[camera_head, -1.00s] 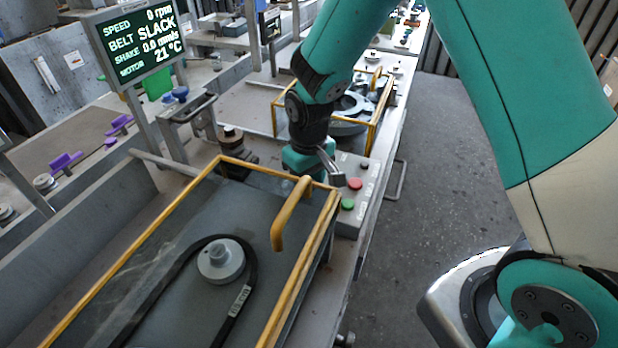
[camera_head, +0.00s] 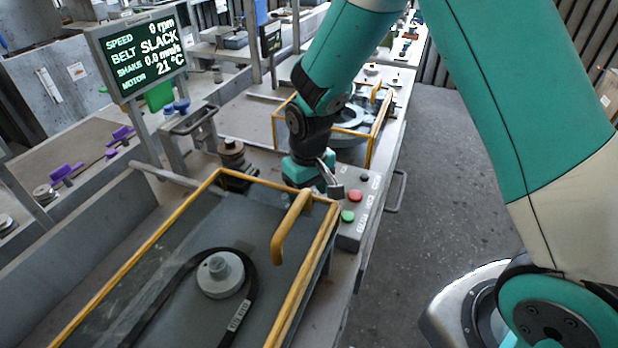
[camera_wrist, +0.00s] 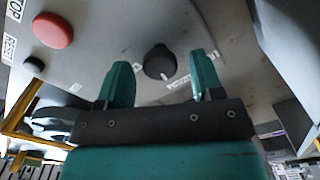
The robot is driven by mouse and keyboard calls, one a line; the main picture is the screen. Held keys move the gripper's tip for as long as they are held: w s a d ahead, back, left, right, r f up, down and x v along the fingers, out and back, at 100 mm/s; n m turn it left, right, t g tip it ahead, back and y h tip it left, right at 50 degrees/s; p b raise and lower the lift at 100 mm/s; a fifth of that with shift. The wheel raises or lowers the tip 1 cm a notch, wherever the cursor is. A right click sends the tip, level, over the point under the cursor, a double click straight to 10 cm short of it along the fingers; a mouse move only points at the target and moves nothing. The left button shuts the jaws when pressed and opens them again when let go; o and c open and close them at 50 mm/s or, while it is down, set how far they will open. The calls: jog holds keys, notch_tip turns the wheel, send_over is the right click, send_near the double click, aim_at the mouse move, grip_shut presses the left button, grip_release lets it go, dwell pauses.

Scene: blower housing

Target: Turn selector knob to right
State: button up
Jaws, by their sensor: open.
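The selector knob (camera_wrist: 159,62) is a round black knob with a white pointer mark, on the grey control box in the wrist view. Its pointer faces down and slightly right in that view. My gripper (camera_wrist: 162,78) is open, with one teal finger on each side of the knob's near side. I cannot tell whether the fingers touch it. In the head view my gripper (camera_head: 316,181) is at the control box (camera_head: 356,180), and it hides the knob there.
A red button (camera_head: 355,196), a green button (camera_head: 347,216) and a small black button (camera_head: 364,178) are on the box. A yellow-framed guard with a handle (camera_head: 291,226) stands close in front. The screen (camera_head: 141,56) reads 0 rpm and BELT SLACK.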

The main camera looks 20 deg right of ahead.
notch_tip(320, 180, up, 17)
jog(key=b, duration=0.1)
jog(key=shift+r+b, duration=0.2)
jog(key=shift+b, duration=0.1)
